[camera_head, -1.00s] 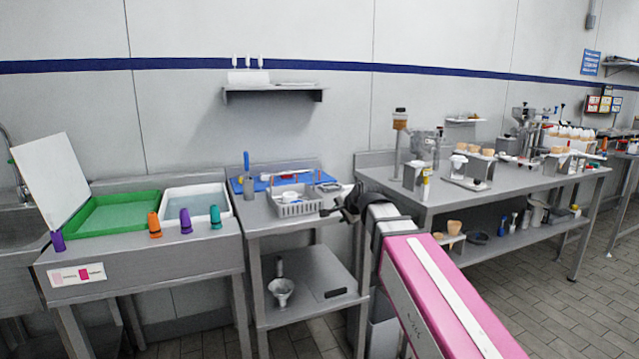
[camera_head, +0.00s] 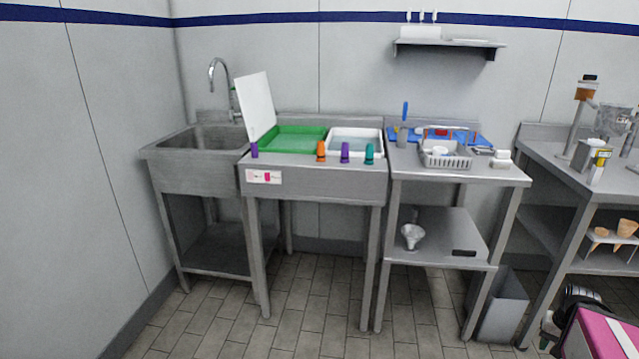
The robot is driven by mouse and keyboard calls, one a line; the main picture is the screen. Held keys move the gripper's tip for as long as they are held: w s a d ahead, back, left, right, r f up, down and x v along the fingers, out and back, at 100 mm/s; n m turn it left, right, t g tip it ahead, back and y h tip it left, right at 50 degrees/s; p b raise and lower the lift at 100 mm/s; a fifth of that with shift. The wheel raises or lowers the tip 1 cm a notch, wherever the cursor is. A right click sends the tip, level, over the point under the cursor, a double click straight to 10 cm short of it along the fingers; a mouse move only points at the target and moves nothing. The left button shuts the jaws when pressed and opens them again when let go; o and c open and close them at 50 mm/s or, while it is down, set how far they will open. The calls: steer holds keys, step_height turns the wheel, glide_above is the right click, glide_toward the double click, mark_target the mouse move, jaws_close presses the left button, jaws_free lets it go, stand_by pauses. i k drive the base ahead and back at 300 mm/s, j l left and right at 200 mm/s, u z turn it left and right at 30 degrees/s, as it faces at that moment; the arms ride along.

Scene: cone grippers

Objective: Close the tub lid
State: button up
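Two tubs are set in the steel counter: a green tub (camera_head: 297,131) and a white tub (camera_head: 376,134) holding pale bluish contents. A flat white lid (camera_head: 256,103) stands steeply tilted up at the left edge of the green tub, which is open on top. The white tub shows no lid. The pink and white arm is mine, at the bottom right corner. My gripper (camera_head: 578,298) is at its dark end there, far right of the tubs and lid and apart from them. Its fingers are too small and dark to make out.
Purple, orange and teal cone-shaped pieces (camera_head: 345,152) stand along the counter's front edge. A sink with a tap (camera_head: 213,72) is to the left. A steel table (camera_head: 470,172) with a grey basket (camera_head: 445,153) stands to the right. The tiled floor (camera_head: 330,330) in front is clear.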

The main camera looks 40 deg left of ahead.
mark_target(253, 92)
steer(key=i+j+u, duration=0.1)
steer(key=u, duration=1.55)
steer(key=i+l+u, duration=0.15)
steer(key=i, duration=0.25)
steer(key=i+l+u, duration=0.1)
steer(key=i, duration=0.35)
